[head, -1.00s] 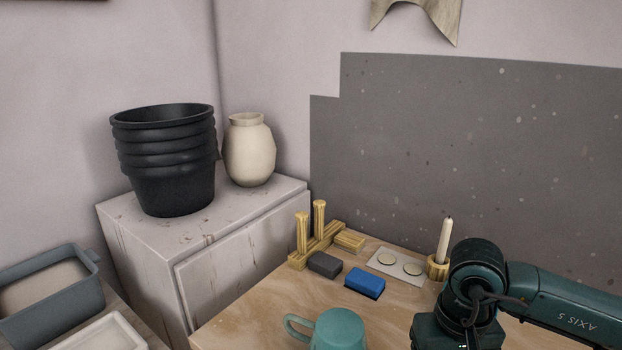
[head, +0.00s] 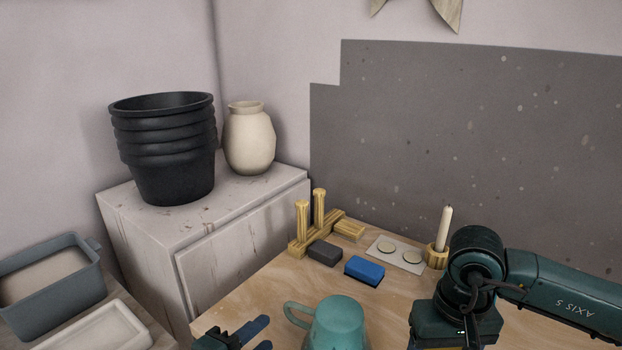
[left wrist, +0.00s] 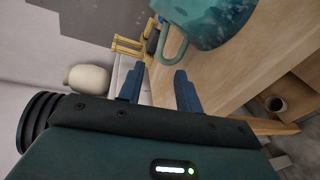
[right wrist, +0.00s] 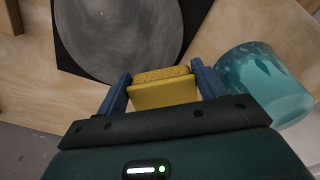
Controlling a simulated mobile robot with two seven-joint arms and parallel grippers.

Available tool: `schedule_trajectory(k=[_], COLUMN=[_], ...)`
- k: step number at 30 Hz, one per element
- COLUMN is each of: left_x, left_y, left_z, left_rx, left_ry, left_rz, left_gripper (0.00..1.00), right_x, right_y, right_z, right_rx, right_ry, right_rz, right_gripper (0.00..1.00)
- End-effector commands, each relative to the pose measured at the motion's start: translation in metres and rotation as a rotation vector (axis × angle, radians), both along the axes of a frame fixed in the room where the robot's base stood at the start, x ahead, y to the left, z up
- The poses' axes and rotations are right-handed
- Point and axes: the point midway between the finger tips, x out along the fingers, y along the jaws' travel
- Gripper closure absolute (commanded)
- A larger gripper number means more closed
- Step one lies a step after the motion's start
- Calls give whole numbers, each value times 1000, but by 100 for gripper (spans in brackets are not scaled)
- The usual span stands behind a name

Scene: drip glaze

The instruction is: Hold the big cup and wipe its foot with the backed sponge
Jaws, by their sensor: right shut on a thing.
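The big teal cup (head: 340,322) stands upside down on the wooden table, its handle pointing left in the head view. It also shows in the left wrist view (left wrist: 212,22) and the right wrist view (right wrist: 262,84). My left gripper (head: 258,334) is open and empty, just left of the handle; in the left wrist view its fingers (left wrist: 158,84) point toward the handle, apart from it. My right gripper (right wrist: 162,84) is shut on a yellow sponge (right wrist: 162,92) with a coarser tan layer, held beside the cup.
A blue block (head: 365,270) and a dark grey block (head: 325,252) lie behind the cup, near a wooden stand (head: 318,232). A candle-like stick (head: 444,228) stands in a holder at the back. A grey round disc (right wrist: 120,30) lies near my right gripper.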

Motion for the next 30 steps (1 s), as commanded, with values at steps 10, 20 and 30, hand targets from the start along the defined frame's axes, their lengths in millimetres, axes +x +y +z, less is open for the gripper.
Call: schedule_trajectory(k=[10, 20, 30], left_x=[41, 79, 94], left_y=[-25, -48, -57], left_z=[-10, -20, -24], left_rx=[2, 4, 4], left_ry=[-2, -2, -2], left_rz=[1, 0, 0], left_gripper=[65, 65, 65], right_x=[0, 0, 0], right_y=[0, 0, 0], right_z=[0, 0, 0], right_rx=[0, 0, 0], right_ry=[0, 0, 0], right_rz=[0, 0, 0], right_gripper=[49, 49, 49])
